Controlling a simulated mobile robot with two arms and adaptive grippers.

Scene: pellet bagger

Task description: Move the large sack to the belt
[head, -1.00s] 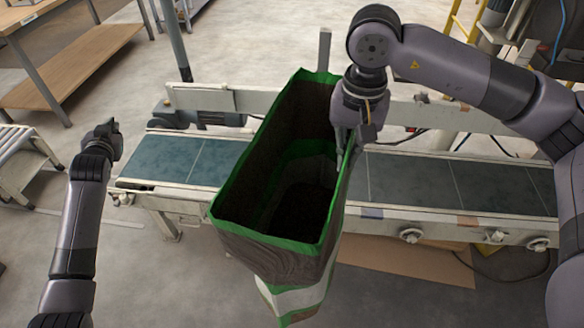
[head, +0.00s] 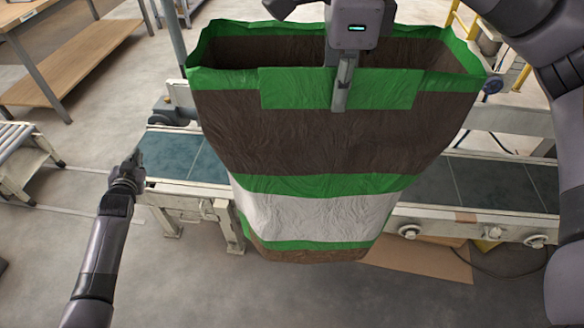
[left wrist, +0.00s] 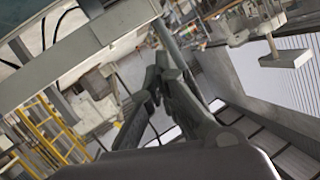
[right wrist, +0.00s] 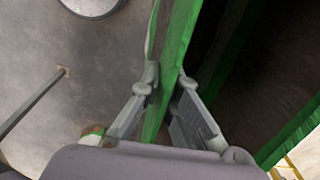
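The large sack (head: 330,140) is brown with green and white bands and an open top. It fills the middle of the head view, its broad face toward me and its base narrower. My right gripper (head: 342,95) is shut on its green near rim, one finger on each side of the wall, as the right wrist view (right wrist: 167,85) shows. The sack hides the middle of the belt (head: 185,157); whether its base touches anything cannot be told. My left gripper (head: 130,168) is empty and looks shut, left of the sack by the belt's left end.
The belt's bare right part (head: 490,183) shows beyond the sack. A roller stand (head: 22,160) is at the left and a wooden bench (head: 75,60) at the back left. Flat cardboard (head: 425,262) lies on the floor before the conveyor.

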